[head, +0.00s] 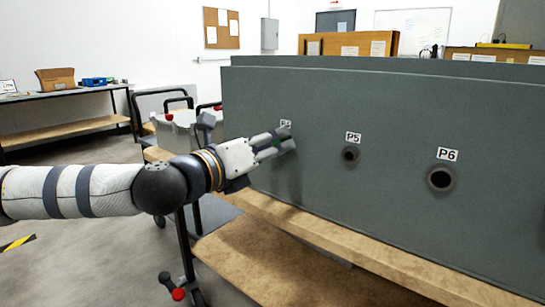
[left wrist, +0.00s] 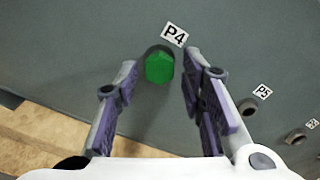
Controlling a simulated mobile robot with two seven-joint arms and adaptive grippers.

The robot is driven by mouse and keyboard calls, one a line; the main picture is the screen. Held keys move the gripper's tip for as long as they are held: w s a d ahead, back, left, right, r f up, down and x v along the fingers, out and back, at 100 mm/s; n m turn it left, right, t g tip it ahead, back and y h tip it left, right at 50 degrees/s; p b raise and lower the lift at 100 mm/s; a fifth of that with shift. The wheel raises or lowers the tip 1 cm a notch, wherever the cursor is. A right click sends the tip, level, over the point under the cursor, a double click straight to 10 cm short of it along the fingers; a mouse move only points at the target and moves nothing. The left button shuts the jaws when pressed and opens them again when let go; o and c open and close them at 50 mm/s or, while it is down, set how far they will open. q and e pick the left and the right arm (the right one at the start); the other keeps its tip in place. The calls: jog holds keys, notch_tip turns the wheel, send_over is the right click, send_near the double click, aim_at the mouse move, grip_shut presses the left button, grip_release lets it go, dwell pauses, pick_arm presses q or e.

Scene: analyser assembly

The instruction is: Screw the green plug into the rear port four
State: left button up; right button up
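The green plug (left wrist: 159,68) sits at the port under the P4 label (left wrist: 174,34) on the grey panel (head: 330,95). A dark rim shows behind its upper edge; I cannot tell how deep it sits. In the left wrist view my left gripper (left wrist: 160,72) is open, with one finger on each side of the plug and gaps between. My right gripper is not in view.
Port P5 (head: 350,155) and port P6 (head: 440,179) are open dark holes to the right on the panel. A wooden shelf edge (head: 375,256) runs below the panel. A cart (head: 178,135) stands behind my left arm.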

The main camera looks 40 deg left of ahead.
pick_arm(q)
jog(key=shift+r, duration=0.1)
grip_shut()
jog(key=shift+a+b, duration=0.1)
jog(key=shift+b, duration=0.25)
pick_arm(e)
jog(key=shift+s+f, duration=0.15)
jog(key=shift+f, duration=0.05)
pick_arm(q)
jog(key=shift+m, duration=0.4)
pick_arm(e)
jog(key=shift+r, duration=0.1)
pick_arm(q)
jog(key=m+p, duration=1.1)
jog(key=m, duration=1.2)
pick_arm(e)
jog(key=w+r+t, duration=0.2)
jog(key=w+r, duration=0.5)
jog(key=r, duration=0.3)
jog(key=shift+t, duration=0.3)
